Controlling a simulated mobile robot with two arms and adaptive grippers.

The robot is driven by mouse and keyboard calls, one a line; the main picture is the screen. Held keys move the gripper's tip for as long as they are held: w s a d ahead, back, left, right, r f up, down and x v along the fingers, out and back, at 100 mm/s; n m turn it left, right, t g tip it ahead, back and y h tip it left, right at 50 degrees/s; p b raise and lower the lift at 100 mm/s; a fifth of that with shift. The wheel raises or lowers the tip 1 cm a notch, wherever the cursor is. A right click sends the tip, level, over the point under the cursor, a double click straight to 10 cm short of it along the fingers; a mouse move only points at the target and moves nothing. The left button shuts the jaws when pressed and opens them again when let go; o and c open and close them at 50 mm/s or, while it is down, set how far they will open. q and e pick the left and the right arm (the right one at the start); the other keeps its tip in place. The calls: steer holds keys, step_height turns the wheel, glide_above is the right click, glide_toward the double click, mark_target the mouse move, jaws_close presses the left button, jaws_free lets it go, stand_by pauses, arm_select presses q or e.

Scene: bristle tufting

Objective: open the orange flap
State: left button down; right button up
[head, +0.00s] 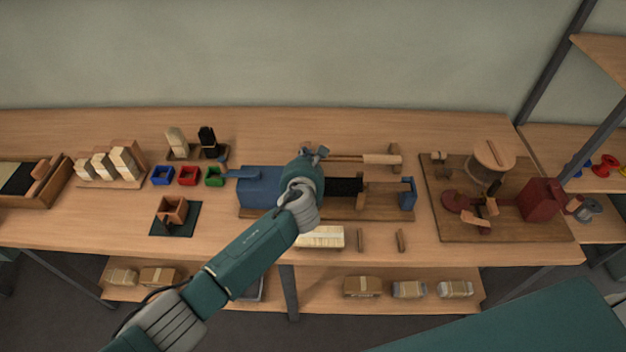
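My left arm reaches in from the lower left over the blue machine, and its gripper (313,151) is above the back part of that machine. The fingers are small and seen mostly from behind, so I cannot tell how far apart they are. Small orange-brown plates (480,222) show on the board at the right, beside a dark red wheel; one of them may be the orange flap, but I cannot tell for sure. My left gripper is well to the left of these plates. My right gripper is not in view.
The blue machine (257,190) stands mid-table, partly hidden by my arm. A red block (540,199) and a round wooden drum (490,160) share the right board (445,228). Blue, red and green (214,177) trays and an open brown box (172,210) stand at left.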

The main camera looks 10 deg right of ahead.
arm_select(q)
steer(key=x, duration=0.2)
steer(key=shift+w+r, duration=0.15)
steer(key=shift+w, duration=0.35)
steer(key=shift+s+r, duration=0.1)
steer(key=shift+d, duration=0.1)
steer(key=shift+s, duration=0.1)
steer(key=v, duration=1.1)
steer(key=shift+s+r, duration=0.2)
steer(key=shift+s, duration=0.1)
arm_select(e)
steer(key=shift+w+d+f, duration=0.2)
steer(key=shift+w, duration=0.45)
